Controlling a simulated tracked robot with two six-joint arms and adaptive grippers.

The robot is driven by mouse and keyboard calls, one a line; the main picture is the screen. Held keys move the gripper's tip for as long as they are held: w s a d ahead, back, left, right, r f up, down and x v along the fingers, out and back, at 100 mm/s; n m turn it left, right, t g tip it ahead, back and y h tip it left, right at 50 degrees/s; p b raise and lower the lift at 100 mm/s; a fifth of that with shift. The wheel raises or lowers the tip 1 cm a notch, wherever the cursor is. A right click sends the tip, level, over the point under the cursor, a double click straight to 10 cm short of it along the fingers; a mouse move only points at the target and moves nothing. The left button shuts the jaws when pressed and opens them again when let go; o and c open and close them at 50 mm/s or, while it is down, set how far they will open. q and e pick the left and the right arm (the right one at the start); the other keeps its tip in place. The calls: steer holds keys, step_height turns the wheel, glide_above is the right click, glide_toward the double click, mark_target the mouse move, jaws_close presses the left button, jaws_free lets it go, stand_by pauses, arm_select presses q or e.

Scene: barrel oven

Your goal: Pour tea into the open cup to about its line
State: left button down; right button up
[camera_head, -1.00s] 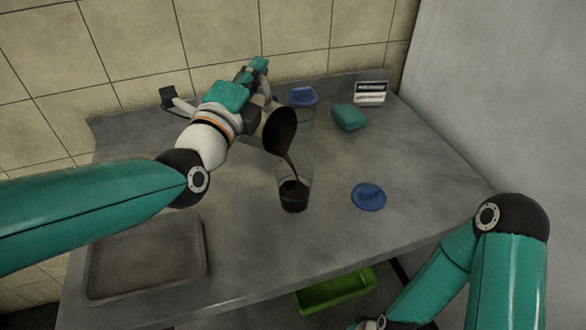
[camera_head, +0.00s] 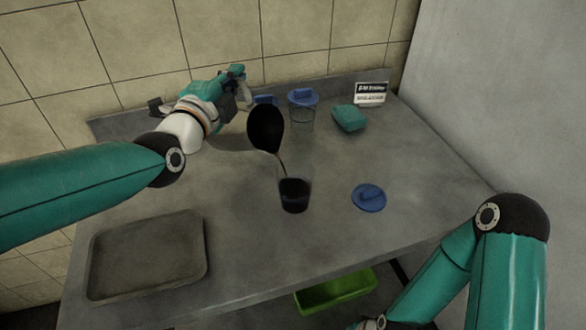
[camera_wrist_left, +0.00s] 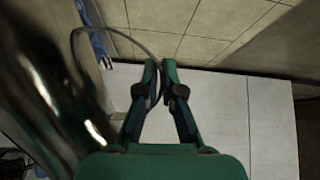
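The open clear cup (camera_head: 294,195) stands upright on the metal table with dark tea in its lower part. A dark metal jug (camera_head: 266,128) is tilted above and left of the cup, and a thin dark stream runs from its lip into the cup. My left gripper (camera_head: 240,76) is behind the jug. In the left wrist view its fingers (camera_wrist_left: 160,75) are shut on the jug's thin curved handle, with the shiny jug (camera_wrist_left: 60,90) at the left. The line on the cup is not readable.
A blue lid (camera_head: 369,198) lies right of the cup. A cup with a blue lid (camera_head: 303,112) stands behind, with another blue lid (camera_head: 265,99) beside it. A teal block (camera_head: 349,118) and a small sign (camera_head: 370,94) are at the back right. A tray (camera_head: 148,257) lies front left; a green bin (camera_head: 336,290) is below.

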arm_select(q)
steer(key=shift+w+a+f, duration=0.1)
steer(key=shift+w+f, duration=0.1)
steer(key=shift+f, duration=0.15)
steer(key=shift+w+a+f+n+g+b, duration=0.4)
steer(key=shift+a+f+n, duration=0.2)
steer(key=shift+n, duration=0.3)
steer(key=shift+f, duration=0.1)
stand_by(1.0)
